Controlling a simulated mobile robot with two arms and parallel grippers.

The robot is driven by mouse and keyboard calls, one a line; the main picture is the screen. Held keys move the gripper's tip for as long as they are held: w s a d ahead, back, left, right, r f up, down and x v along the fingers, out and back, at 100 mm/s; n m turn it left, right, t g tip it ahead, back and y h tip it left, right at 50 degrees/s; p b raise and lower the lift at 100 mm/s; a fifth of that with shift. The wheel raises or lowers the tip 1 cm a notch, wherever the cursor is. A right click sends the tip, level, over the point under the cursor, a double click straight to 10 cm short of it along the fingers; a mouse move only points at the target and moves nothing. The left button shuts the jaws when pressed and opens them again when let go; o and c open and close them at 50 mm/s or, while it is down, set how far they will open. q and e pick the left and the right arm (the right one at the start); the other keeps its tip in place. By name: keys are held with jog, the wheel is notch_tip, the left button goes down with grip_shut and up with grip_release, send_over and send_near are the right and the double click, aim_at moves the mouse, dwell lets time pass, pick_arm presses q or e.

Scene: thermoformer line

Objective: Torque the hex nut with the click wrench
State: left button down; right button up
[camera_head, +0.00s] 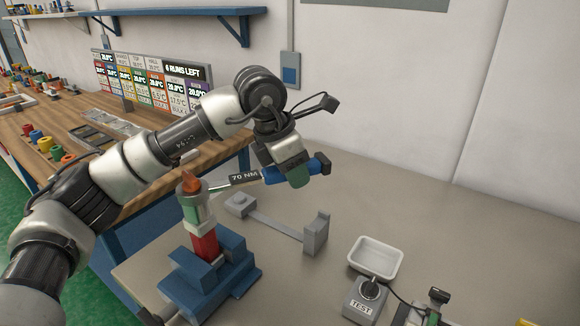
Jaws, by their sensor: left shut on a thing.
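My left gripper (288,168) is shut on the blue handle of the click wrench (245,179), which has a dark "70 NM" label on its shaft. The wrench points left, and its far end meets the top of an upright stack. The stack has a grey-green upper part (197,215), a red lower part (206,246) and an orange tip (191,182). It stands in a blue vise-like fixture (232,290). I cannot make out the hex nut. What looks like part of my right gripper (432,316) shows at the bottom edge; its fingers are not clear.
A grey bracket-like stand (315,236) lies behind the fixture. A white tray (375,257) and a grey "TEST" box (365,301) with a knob are to the right. A wooden bench (60,140) with coloured parts is at left.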

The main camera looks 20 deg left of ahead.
pick_arm(q)
jog(key=shift+d, duration=0.1)
jog(key=shift+s+d+m+g, duration=0.15)
jog(key=shift+s+d+m, duration=0.25)
jog(key=shift+s+m, duration=0.25)
jog(key=shift+s+d+m+g, duration=0.15)
jog(key=shift+s+d+m, duration=0.25)
jog(key=shift+s, duration=0.35)
jog(key=shift+b, duration=0.3)
jog(key=shift+s+d+m+g+h+b, duration=0.15)
jog(key=shift+s+d+m+g, duration=0.1)
jog(key=shift+s+m, duration=0.4)
jog(key=shift+s+d+m+g+h+b, duration=0.15)
jog(key=shift+s+d+m, duration=0.2)
jog(key=shift+s, duration=0.45)
jog(key=shift+a, duration=0.1)
jog(key=shift+s+d+m+g+b, duration=0.2)
jog(key=shift+s+m, duration=0.35)
jog(key=shift+s, duration=0.2)
jog(key=shift+s+d+m+g+b, duration=0.1)
jog(key=shift+s+m+b, duration=0.1)
jog(key=shift+s+m, duration=0.45)
jog(key=shift+s, duration=0.15)
